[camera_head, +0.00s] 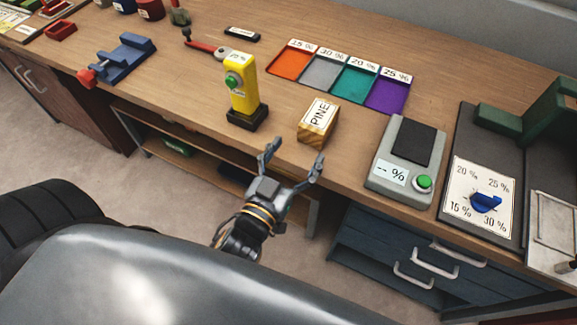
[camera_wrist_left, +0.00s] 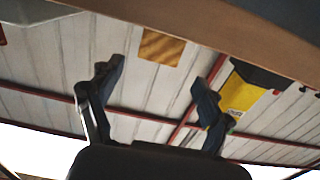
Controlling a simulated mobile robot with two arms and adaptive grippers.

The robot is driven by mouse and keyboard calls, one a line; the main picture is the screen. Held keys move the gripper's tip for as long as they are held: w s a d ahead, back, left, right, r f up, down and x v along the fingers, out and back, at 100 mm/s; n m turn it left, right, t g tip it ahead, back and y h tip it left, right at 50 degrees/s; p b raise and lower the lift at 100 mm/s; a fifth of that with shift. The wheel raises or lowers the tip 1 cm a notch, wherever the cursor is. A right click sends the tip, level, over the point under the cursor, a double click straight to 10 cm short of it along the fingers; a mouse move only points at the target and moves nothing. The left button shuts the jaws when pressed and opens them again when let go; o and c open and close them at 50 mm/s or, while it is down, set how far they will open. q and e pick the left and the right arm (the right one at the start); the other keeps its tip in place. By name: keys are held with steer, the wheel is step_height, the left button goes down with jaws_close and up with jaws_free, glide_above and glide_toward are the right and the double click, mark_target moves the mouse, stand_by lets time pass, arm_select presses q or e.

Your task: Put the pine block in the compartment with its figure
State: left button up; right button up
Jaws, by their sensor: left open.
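The pine block (camera_head: 317,125), a wooden cube with a "PINE" label on top, stands near the table's front edge. It also shows in the left wrist view (camera_wrist_left: 162,47). My left gripper (camera_head: 293,158) is open and empty, just short of the block, its fingers pointing at it. A tray at the back has four coloured compartments: orange "15 %" (camera_head: 290,64), grey "30 %" (camera_head: 321,73), teal "20 %" (camera_head: 350,84) and purple "25 %" (camera_head: 386,95). All look empty. My right gripper is not in view.
A yellow meter (camera_head: 242,85) with a green button stands left of the block. To the right are a grey device (camera_head: 405,160) reading "-- %" with a green button, and a percentage dial (camera_head: 481,198) with a blue knob. A blue vise (camera_head: 123,57) stands left. Table between block and tray is clear.

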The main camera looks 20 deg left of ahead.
arm_select(q)
steer(key=shift+s, duration=1.7)
steer(key=s+d+f+m+g+h, duration=0.1)
steer(key=d+f+g, duration=0.15)
steer(key=f, duration=0.85)
steer(key=s+d+f+g, duration=0.1)
steer(key=f+g, duration=0.2)
steer(key=f, duration=0.9)
steer(key=s+a+f+g, duration=0.1)
steer(key=s+f+g, duration=0.1)
steer(key=s+f, duration=0.3)
steer(key=s+a+f+g, duration=0.2)
steer(key=s+f, duration=0.3)
steer(key=f, duration=0.8)
steer(key=s+a+f+m+g, duration=0.1)
steer(key=s+f+g, duration=0.2)
steer(key=f, duration=0.6)
steer(key=shift+s+a+f+g, duration=0.3)
steer(key=shift+s+a+g, duration=0.1)
steer(key=shift+s, duration=0.85)
steer(key=shift+o, duration=0.4)
steer(key=s+a+f+g+y, duration=0.1)
steer(key=s+a+f+g, duration=0.2)
steer(key=s+a+f, duration=0.3)
steer(key=s, duration=0.5)
steer(key=shift+a+f, duration=0.2)
steer(key=shift+a, duration=0.05)
steer(key=shift+s+a+f+g+y, duration=0.1)
steer(key=shift+s+a+g+y, duration=0.1)
steer(key=shift+s+g+y, duration=0.15)
